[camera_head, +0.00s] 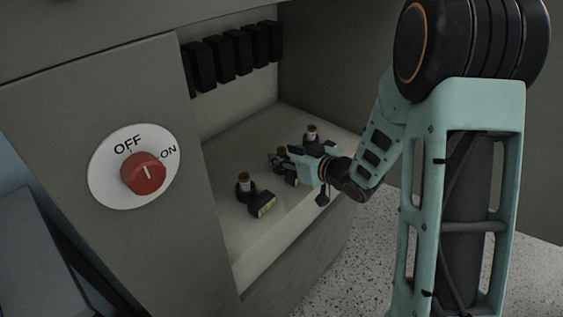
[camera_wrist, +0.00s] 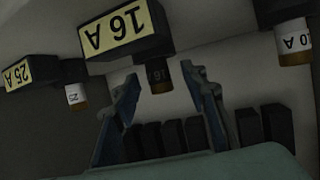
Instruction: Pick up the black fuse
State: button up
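The black fuse (camera_wrist: 158,72), marked 16, stands in the middle holder (camera_wrist: 126,32) labelled 16 A in the wrist view. It has a dark body and a brownish end cap. In the head view its brownish top (camera_head: 281,151) shows beside my gripper (camera_head: 277,162), and its lower part is mostly hidden. In the wrist view the fingers of my gripper (camera_wrist: 163,84) are apart, one on each side of the fuse's end. A gap seems to remain on both sides, though contact is hard to judge in the dim light.
White-bodied fuses stand on either side: one marked 25 (camera_wrist: 76,96) and one marked 10 (camera_wrist: 293,42). The left holder (camera_head: 262,204) is clear of my arm. Several black blocks (camera_head: 222,60) line the back wall. A red knob (camera_head: 143,174) sits on the front panel (camera_head: 160,240).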

jog(key=shift+x, duration=0.95)
jog(key=shift+c, duration=0.3)
grip_shut()
jog(key=shift+r, duration=0.1)
